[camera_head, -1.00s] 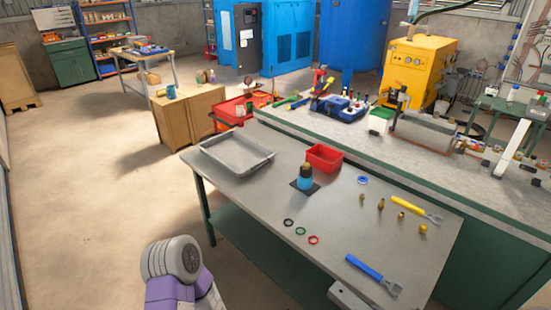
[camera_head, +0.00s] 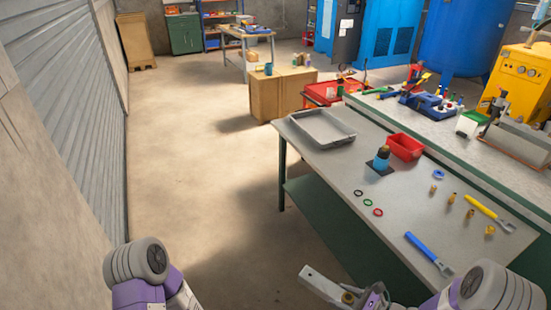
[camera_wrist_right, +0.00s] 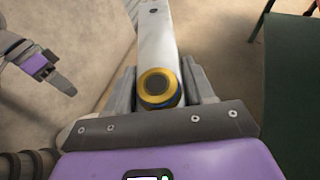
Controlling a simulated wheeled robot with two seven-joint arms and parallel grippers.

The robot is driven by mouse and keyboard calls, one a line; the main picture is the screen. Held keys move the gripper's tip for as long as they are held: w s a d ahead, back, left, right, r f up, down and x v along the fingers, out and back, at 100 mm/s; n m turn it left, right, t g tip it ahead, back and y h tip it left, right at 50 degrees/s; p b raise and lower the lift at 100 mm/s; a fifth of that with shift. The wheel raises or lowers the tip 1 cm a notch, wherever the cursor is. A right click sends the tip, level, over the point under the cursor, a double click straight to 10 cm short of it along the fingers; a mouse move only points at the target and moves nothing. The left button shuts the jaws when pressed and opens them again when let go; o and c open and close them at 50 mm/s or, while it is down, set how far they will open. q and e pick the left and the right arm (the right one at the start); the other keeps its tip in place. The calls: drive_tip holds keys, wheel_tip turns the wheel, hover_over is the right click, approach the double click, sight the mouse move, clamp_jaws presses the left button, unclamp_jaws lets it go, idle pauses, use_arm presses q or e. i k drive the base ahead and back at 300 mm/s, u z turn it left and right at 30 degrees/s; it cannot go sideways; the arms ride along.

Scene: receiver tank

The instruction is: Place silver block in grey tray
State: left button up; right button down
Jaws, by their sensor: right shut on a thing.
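The silver block (camera_head: 322,284) is a long pale metal bar, held in my right gripper (camera_head: 352,298) at the bottom of the head view, in front of the table. In the right wrist view the block (camera_wrist_right: 158,38) runs up between the fingers, with a yellow-and-black ring (camera_wrist_right: 158,85) on its near end. The right gripper (camera_wrist_right: 158,92) is shut on it. The grey tray (camera_head: 324,142) lies empty at the table's far left corner, well away from the block. My left gripper (camera_wrist_right: 62,84) shows at the left of the wrist view; its opening is unclear.
The table (camera_head: 330,177) also holds a red bin (camera_head: 405,147), a blue-and-black bottle-like part (camera_head: 382,160), several small rings, brass fittings, a blue tool (camera_head: 428,254) and a yellow tool (camera_head: 490,213). Open floor (camera_head: 215,190) lies left of the table.

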sight(321, 130)
drive_tip(key=u, duration=0.85)
drive_tip(key=i, duration=1.85)
drive_tip(key=z, duration=0.25)
